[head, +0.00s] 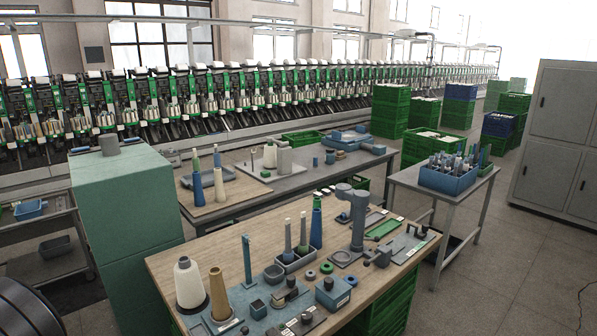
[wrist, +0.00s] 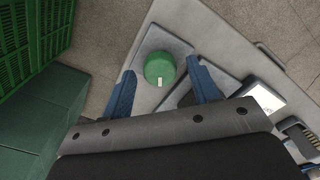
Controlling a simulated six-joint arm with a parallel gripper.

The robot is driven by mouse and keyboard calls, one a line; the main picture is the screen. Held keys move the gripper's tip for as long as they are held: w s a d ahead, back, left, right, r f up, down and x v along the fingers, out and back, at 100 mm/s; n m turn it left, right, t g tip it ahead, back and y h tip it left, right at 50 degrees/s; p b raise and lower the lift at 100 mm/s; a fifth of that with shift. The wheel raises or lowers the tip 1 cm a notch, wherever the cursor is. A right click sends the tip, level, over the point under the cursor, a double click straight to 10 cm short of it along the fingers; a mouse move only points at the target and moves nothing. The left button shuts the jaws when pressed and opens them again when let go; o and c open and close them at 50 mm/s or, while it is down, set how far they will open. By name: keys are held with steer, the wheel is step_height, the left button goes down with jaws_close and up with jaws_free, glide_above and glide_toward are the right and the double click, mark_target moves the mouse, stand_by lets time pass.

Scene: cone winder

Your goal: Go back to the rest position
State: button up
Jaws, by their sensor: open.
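My gripper (wrist: 160,70) shows in the wrist view with its two blue fingers spread apart and nothing held between them. A round green knob-like part (wrist: 160,69) with a small white mark shows between the fingertips, on a grey plate (wrist: 152,38). I cannot tell how far below the fingers it lies. In the head view I cannot make out my gripper for certain. No marker of a rest position can be made out.
The wooden-topped bench (head: 205,256) holds a white cone (head: 188,283), a tan cone (head: 219,293) and upright tubes. A blue bin (head: 448,178) stands on the right table. Green crates (wrist: 28,35) stand left in the wrist view. Open floor (head: 500,260) lies at right.

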step_height(320, 180, up, 17)
step_height(320, 180, down, 18)
steer(key=shift+r, duration=0.25)
steer(key=m, duration=0.5)
steer(key=shift+r+m, duration=0.1)
steer(key=shift+m, duration=0.2)
step_height(320, 180, up, 15)
steer(key=shift+r, duration=0.2)
steer(key=shift+o, duration=0.5)
stand_by(0.6)
